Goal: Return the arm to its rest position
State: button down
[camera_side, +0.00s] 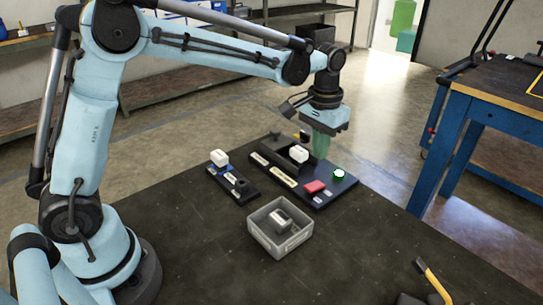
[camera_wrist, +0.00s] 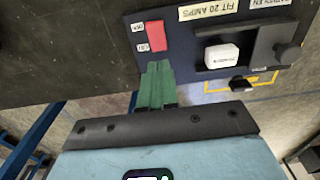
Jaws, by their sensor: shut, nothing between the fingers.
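My gripper (camera_side: 320,155) is at the end of the raised arm, fingers pointing down over the far side of the dark switch panel (camera_side: 328,196). In the wrist view its green fingers (camera_wrist: 156,68) are together with nothing between them. Their tips appear just beside the red rocker switch (camera_wrist: 156,35); I cannot tell how high above the panel they are. A white block (camera_wrist: 220,56) sits in a black holder on the panel. In the side view the panel also carries a green round button (camera_side: 338,174).
A smaller dark panel (camera_side: 229,184) with a white block (camera_side: 219,157) lies left of the switch panel. A yellow-handled tool (camera_side: 434,280) lies front right. The dark table is clear at front left. A blue bench (camera_side: 457,123) stands at right.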

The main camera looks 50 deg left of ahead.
jog(key=s+a+r+t, duration=0.1)
jog(key=s+a+t, duration=0.1)
jog(key=s, duration=0.6)
jog(key=s+a+r+t, duration=0.2)
jog(key=s+a+t, duration=0.1)
jog(key=s, duration=0.6)
jog(key=shift+a+t, duration=0.35)
jog(key=shift+t, duration=0.55)
